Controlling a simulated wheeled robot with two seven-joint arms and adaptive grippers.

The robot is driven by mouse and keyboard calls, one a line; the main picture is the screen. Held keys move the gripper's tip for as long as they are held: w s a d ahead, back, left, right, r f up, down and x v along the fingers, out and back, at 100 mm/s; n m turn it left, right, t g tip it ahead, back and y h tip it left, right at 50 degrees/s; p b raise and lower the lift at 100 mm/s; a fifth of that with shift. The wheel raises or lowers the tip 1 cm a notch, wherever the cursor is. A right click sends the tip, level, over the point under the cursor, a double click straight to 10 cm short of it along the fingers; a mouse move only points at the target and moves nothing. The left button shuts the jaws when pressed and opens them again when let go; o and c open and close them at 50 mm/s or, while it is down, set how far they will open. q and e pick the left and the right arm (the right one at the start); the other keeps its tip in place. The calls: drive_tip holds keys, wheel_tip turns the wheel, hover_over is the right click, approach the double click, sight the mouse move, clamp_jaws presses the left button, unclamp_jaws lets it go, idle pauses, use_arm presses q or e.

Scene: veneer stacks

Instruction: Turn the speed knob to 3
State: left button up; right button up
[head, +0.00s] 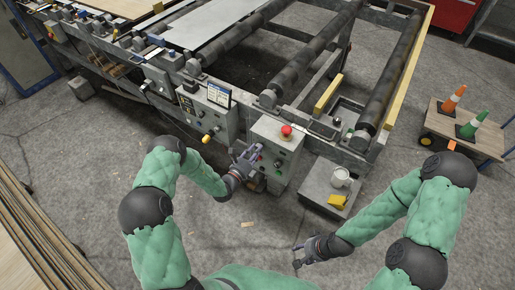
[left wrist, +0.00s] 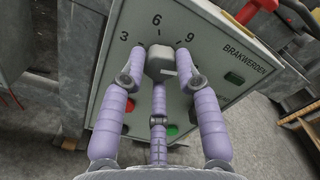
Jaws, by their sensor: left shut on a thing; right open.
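The grey speed knob (left wrist: 160,62) sits on a pale control panel (left wrist: 215,45) marked 3, 6 and 9, with the word BRAKWERDEN on it. My left gripper (left wrist: 161,80) is shut on the knob, its purple fingers around the knob's sides. The 3 is at the upper left of the knob, the 6 above it, the 9 at the upper right. I cannot tell which number the knob points to. In the head view my left gripper (head: 249,157) is at the front of the control box (head: 268,132); the knob is hidden there. My right gripper (head: 300,256) is open and empty above the floor.
A red mushroom button (head: 286,130) tops the control box. Green (left wrist: 234,78) and red buttons are on the panel close to my fingers. A grey block with a white mug (head: 341,177) and a yellow item (head: 338,201) stands right of the box. Roller conveyor lies behind.

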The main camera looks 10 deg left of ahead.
idle(0.3)
use_arm(q)
drive_tip(key=shift+n+p, duration=0.4)
drive_tip(key=shift+n, duration=1.5)
drive_tip(key=shift+n+p, duration=0.35)
drive_tip(key=shift+n, duration=1.35)
drive_tip(key=shift+n+p, duration=0.3)
drive_tip(key=shift+n, duration=1.4)
